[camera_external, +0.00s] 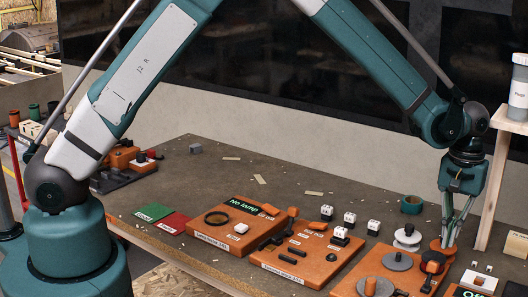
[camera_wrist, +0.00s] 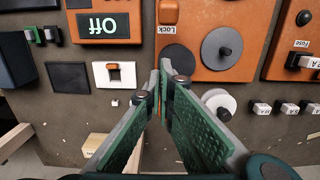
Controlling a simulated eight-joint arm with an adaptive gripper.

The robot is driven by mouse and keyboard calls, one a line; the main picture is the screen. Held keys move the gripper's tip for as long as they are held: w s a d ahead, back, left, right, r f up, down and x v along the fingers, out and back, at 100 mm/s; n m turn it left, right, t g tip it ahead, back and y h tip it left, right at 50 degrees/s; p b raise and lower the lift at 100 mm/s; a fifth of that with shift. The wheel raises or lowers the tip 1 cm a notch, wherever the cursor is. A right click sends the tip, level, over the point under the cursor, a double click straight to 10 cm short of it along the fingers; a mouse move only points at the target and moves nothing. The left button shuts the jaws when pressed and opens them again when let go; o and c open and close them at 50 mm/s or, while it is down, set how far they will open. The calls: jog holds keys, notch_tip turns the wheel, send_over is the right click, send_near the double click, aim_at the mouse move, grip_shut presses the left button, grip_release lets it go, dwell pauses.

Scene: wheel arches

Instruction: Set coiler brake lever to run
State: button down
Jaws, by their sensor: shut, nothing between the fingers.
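The coiler board (camera_external: 345,290) is an orange panel at the front right, with grey discs on it. It also shows at the top of the wrist view (camera_wrist: 205,12). An orange lever-like handle (camera_wrist: 168,12) sits at the top of the wrist view, beside a label that reads Lock (camera_wrist: 168,30). An orange and dark handle shows on the board in the outside view (camera_external: 432,264). I cannot read a run mark. My gripper (camera_external: 447,244) is shut and empty, pointing down at the board's far edge; in the wrist view its fingertips (camera_wrist: 165,72) partly cover a dark disc (camera_wrist: 180,58).
A white spool (camera_external: 406,238) stands left of my gripper. White switch blocks (camera_external: 349,219) and a green roll (camera_external: 411,204) lie behind. A board with an Off display (camera_wrist: 103,26) is close by. A wooden shelf (camera_external: 494,180) with a bottle (camera_external: 518,90) stands right.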

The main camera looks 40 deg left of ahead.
aim_at(436, 265)
notch_tip(436, 265, down, 3)
jog(key=shift+s+f, duration=0.1)
jog(key=shift+s, duration=0.2)
jog(key=shift+s+r, duration=0.35)
jog(key=shift+s, duration=0.5)
jog(key=shift+s+r, duration=0.3)
jog(key=shift+s, duration=0.5)
jog(key=shift+s+r, duration=0.1)
jog(key=shift+s, duration=0.05)
jog(key=s+t+b, duration=0.1)
jog(key=s+t, duration=0.1)
jog(key=s+r+t+b, duration=0.1)
jog(key=s+t+b, duration=0.1)
jog(key=t, duration=0.1)
jog(key=s+r+t+b, duration=0.1)
jog(key=t+b, duration=0.1)
jog(key=shift+s+r+t, duration=0.2)
jog(key=shift+s+t, duration=0.1)
jog(key=shift+s, duration=0.1)
jog(key=shift+r, duration=0.25)
